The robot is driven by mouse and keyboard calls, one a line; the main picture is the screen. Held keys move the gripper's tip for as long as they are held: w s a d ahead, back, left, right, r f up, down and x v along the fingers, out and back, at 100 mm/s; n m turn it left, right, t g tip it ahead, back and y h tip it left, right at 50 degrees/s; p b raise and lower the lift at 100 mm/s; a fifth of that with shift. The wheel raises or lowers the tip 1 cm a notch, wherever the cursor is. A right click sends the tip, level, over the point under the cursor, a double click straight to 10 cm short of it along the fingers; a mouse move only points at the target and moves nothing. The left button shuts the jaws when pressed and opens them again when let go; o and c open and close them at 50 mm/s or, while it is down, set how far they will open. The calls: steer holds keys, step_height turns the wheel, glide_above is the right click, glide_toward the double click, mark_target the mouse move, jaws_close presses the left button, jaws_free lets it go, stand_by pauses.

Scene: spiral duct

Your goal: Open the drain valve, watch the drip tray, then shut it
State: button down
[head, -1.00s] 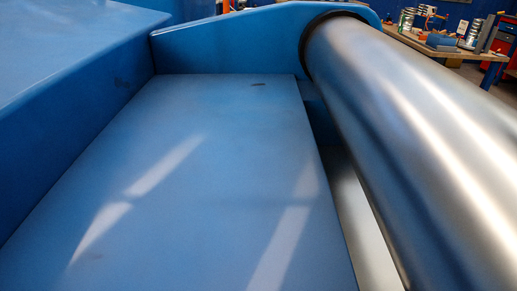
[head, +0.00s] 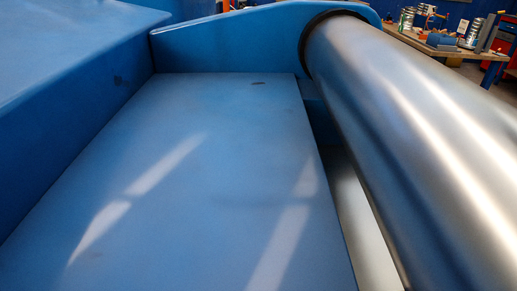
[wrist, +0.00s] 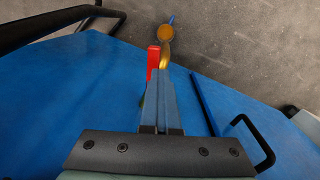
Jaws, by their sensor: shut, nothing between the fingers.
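In the wrist view, my gripper (wrist: 162,76) is shut, with its two grey fingers together and nothing held. Just beyond the fingertips stands a red lever (wrist: 153,60), likely the drain valve's handle. A brass-coloured part (wrist: 165,54) is beside it on the right, with a round brass end (wrist: 164,32) and a small blue piece (wrist: 171,20) farther out. The fingers cover the lower part of the valve, and I cannot tell whether they touch the lever. I cannot make out a drip tray. The head view shows neither the valve nor my gripper.
A blue surface (wrist: 95,80) lies under my gripper, with grey floor (wrist: 235,40) beyond. Black bars (wrist: 62,18) stand at the left and a black handle (wrist: 262,135) at the right. The head view shows a blue machine panel (head: 210,150), a large metal roller (head: 410,120) and a cluttered bench (head: 420,45).

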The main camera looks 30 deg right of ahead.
steer(key=c, duration=1.6)
jaws_free()
steer(key=shift+f, duration=0.55)
steer(key=c, duration=0.8)
jaws_free()
steer(key=shift+o, duration=0.2)
step_height(320, 180, up, 8)
steer(key=p, duration=0.4)
steer(key=shift+r+p, duration=0.25)
steer(key=shift+p, duration=0.1)
steer(key=shift+s+a, duration=0.1)
